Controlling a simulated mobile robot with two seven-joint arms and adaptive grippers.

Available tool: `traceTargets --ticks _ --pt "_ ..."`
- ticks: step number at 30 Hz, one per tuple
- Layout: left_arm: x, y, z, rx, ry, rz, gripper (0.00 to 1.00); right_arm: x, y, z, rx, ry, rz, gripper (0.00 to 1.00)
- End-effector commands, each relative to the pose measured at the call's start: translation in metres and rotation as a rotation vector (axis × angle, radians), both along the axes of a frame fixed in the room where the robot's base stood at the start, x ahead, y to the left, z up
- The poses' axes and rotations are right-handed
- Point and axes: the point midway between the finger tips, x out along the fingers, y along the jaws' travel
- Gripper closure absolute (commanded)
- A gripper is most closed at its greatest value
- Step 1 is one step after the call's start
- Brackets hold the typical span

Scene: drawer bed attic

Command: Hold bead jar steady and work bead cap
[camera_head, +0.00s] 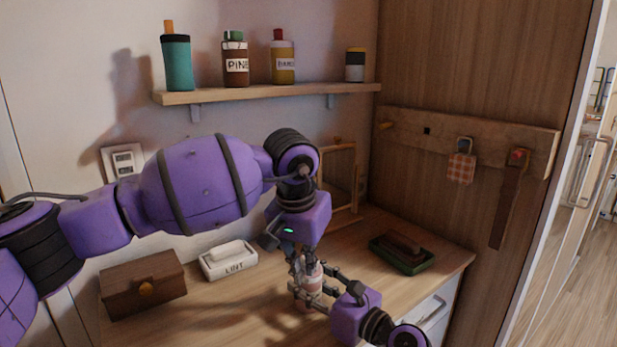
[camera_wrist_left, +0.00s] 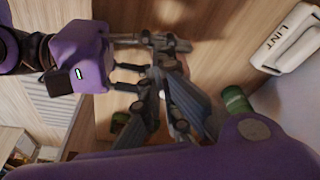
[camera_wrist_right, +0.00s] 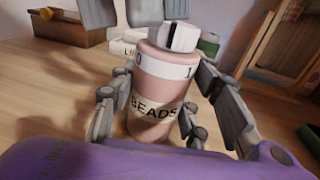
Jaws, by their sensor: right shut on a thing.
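The bead jar (camera_wrist_right: 155,87) is pink with a BEADS label and a pale band bearing digits. It stands upright on the wooden worktop and shows partly hidden in the head view (camera_head: 312,271). Its bead cap (camera_wrist_right: 172,37) is a whitish piece on top. My right gripper (camera_head: 316,292) is shut on the jar, with fingers on both sides of its body in the right wrist view. My left gripper (camera_head: 302,258) points down from above at the cap. Its fingers look apart in the left wrist view (camera_wrist_left: 165,85); contact with the cap cannot be told.
A white LINT box (camera_head: 229,260) and a brown wooden box (camera_head: 143,285) stand left of the jar. A green tray (camera_head: 402,256) with a brown block lies right. A wooden frame (camera_head: 343,180) stands behind. A shelf (camera_head: 270,93) with several bottles hangs above.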

Motion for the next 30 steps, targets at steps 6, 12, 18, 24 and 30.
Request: traceTargets --ticks 6,12,18,24,30 --pt "-0.004 -0.004 -0.007 0.002 0.012 -0.007 1.0 -0.001 0.003 0.001 0.001 -0.001 0.006 0.87" --pt "-0.004 -0.003 -0.007 0.002 0.013 -0.007 1.0 -0.001 0.003 0.001 0.001 -0.001 0.007 0.87" --pt "-0.007 -0.003 -0.008 0.004 0.014 -0.007 1.0 -0.001 0.003 0.001 0.002 -0.002 0.007 0.87" --pt "-0.012 -0.002 -0.007 0.004 0.016 -0.006 1.0 -0.001 0.003 0.001 0.003 -0.001 0.005 0.87" --pt "-0.01 -0.002 0.012 0.003 0.008 -0.003 1.0 -0.001 0.002 0.001 0.003 -0.001 0.003 0.87"
